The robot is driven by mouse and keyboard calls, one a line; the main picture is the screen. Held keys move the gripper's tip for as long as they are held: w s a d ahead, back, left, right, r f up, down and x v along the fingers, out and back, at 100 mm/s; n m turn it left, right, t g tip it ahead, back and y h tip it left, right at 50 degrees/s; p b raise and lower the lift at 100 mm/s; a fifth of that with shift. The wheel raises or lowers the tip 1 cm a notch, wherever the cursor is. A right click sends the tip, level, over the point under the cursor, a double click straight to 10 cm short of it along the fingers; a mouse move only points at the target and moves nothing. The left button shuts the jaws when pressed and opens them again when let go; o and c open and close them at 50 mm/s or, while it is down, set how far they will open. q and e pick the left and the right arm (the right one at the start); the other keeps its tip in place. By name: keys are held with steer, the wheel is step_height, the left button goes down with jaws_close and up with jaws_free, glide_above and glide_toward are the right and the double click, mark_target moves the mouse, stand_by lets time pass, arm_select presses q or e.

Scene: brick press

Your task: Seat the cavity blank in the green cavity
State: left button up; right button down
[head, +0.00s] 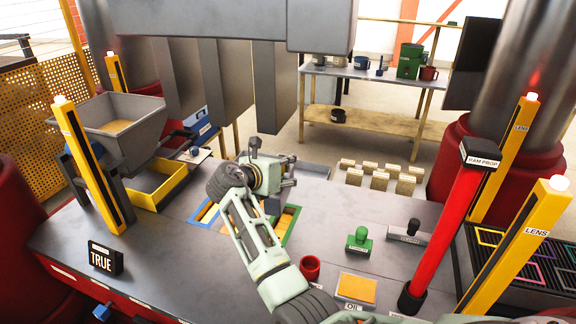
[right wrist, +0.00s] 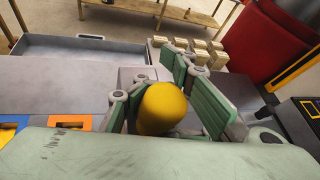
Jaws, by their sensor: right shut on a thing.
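My right gripper (head: 286,176) is over the press table, just above the cavity area. In the right wrist view its fingers (right wrist: 165,90) are closed around a yellow rounded piece (right wrist: 164,108). I cannot tell whether this is the cavity blank. The green-edged cavity (head: 291,224) is set in the table below the gripper, with orange showing inside. My arm and gripper hide much of it. The blue-edged cavity (head: 197,212) is to its left. The held piece is not clear in the head view. My left gripper is out of view.
A yellow-edged bin (head: 158,190) and a hopper (head: 120,115) stand at the left. A green-handled stamp (head: 360,240), red cup (head: 310,268) and orange pad (head: 356,288) are on the right of the table. The red ram prop (head: 447,225) stands upright there. Several bricks (head: 378,180) lie behind.

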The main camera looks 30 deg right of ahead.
steer(key=shift+r+m+g+p, duration=0.25)
steer(key=shift+g+p, duration=0.25)
steer(key=shift+p, duration=0.4)
steer(key=shift+s+d+p, duration=0.1)
steer(key=shift+s+p, duration=0.05)
steer(key=shift+p, duration=0.5)
stand_by(0.4)
steer(key=shift+f+b, duration=0.85)
steer(key=shift+f, duration=1.95)
stand_by(0.5)
steer(key=shift+f+b, duration=1.3)
steer(key=shift+f, duration=1.7)
